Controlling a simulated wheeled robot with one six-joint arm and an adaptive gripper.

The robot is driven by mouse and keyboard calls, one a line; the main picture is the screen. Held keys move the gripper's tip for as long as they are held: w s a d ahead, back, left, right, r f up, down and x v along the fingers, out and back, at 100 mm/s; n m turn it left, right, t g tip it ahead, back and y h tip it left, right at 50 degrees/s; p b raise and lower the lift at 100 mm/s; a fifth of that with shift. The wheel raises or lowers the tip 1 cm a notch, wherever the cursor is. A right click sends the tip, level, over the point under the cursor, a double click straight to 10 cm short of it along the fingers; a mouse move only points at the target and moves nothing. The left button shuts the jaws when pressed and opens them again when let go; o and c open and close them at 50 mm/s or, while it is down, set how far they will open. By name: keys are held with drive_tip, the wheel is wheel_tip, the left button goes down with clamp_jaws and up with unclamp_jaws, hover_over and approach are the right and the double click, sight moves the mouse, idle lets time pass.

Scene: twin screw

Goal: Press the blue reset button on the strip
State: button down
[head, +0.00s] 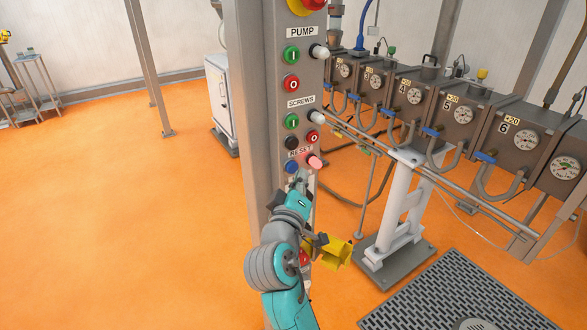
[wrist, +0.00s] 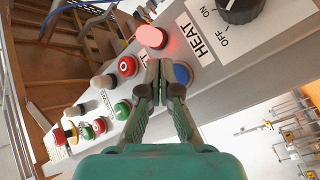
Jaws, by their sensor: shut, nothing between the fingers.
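The blue reset button (head: 291,167) is on the grey control strip (head: 256,120), below the RESET label (head: 300,151). In the wrist view the blue button (wrist: 183,74) shows just right of my fingertips, partly covered by them. My gripper (wrist: 163,75) is shut and empty, its tips close to the strip's face at the button's edge. In the head view my gripper (head: 297,183) is just below the button, largely hidden by my wrist. I cannot tell whether the tips touch the button or strip.
A lit red lamp (head: 315,161) sits right of the blue button. A black button (head: 291,143) and a red button (head: 312,137) are above. The wrist view shows a HEAT label (wrist: 196,39) and black OFF/ON knob (wrist: 240,9). The orange floor (head: 150,220) left is clear.

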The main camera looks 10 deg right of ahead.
drive_tip(key=shift+w, duration=0.2)
idle(0.6)
drive_tip(key=shift+w+a, duration=0.1)
drive_tip(key=shift+w, duration=0.1)
drive_tip(key=shift+w+a, duration=0.15)
drive_tip(key=shift+w, duration=0.3)
idle(0.9)
idle(0.3)
drive_tip(key=shift+s+d, duration=0.25)
drive_tip(key=shift+s, duration=0.6)
drive_tip(key=shift+s, duration=0.1)
drive_tip(key=shift+s+d, duration=0.25)
drive_tip(key=shift+s, duration=0.5)
drive_tip(key=shift+s+d, duration=0.3)
drive_tip(key=shift+s, duration=0.5)
drive_tip(key=shift+s+d, duration=0.25)
drive_tip(key=shift+s, duration=0.5)
